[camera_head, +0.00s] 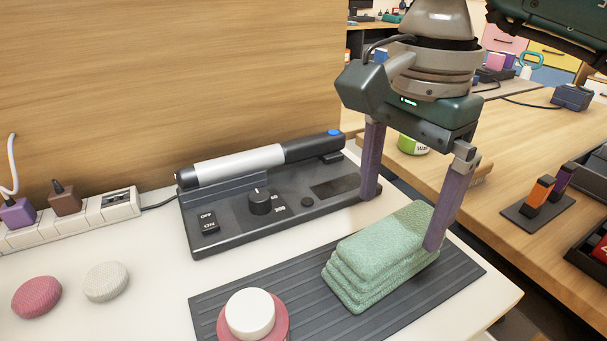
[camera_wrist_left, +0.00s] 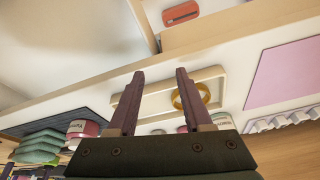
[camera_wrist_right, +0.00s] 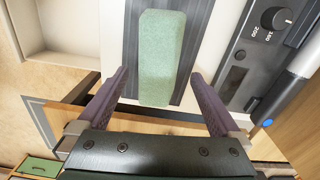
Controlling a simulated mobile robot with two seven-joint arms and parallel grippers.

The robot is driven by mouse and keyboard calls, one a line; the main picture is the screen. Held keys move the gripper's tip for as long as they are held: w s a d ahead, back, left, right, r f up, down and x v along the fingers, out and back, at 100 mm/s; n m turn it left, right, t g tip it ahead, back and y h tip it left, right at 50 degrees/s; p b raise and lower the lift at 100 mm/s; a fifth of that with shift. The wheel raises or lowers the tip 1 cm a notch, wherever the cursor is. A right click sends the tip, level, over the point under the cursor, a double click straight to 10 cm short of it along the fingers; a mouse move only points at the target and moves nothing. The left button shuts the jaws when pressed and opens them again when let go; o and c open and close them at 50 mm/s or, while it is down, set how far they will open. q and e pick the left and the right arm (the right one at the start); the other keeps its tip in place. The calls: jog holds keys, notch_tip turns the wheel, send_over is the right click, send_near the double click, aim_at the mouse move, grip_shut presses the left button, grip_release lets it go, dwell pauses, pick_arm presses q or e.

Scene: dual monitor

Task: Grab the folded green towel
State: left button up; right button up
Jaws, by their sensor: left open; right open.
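The folded green towel (camera_head: 375,250) lies stacked in several layers on a dark ribbed mat (camera_head: 455,278) in the head view. My right gripper (camera_head: 401,221) is open over the towel's far end, its fingers pointing down. One finger overlaps the towel's right edge in the picture; the other is near the soldering station. In the right wrist view the towel (camera_wrist_right: 161,55) lies lengthwise beyond and between the open fingertips (camera_wrist_right: 160,73). My left gripper (camera_wrist_left: 160,73) is open and empty, away from the towel, in the left wrist view; green layers (camera_wrist_left: 40,146) show at its lower left.
A soldering station (camera_head: 235,222) with a dial and a black and silver tool stands left of the right gripper. A white-lidded pink jar (camera_head: 250,314) stands on the mat's front left. A power strip (camera_head: 110,206) is at the left. A wooden table (camera_head: 480,200) is at the right.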

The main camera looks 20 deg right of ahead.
aim_at(393, 226)
notch_tip(393, 226, down, 4)
jog(key=shift+f, duration=0.2)
jog(key=shift+w, duration=0.1)
jog(key=c, duration=1.2)
jog(key=shift+c, duration=0.2)
jog(key=shift+r, duration=0.15)
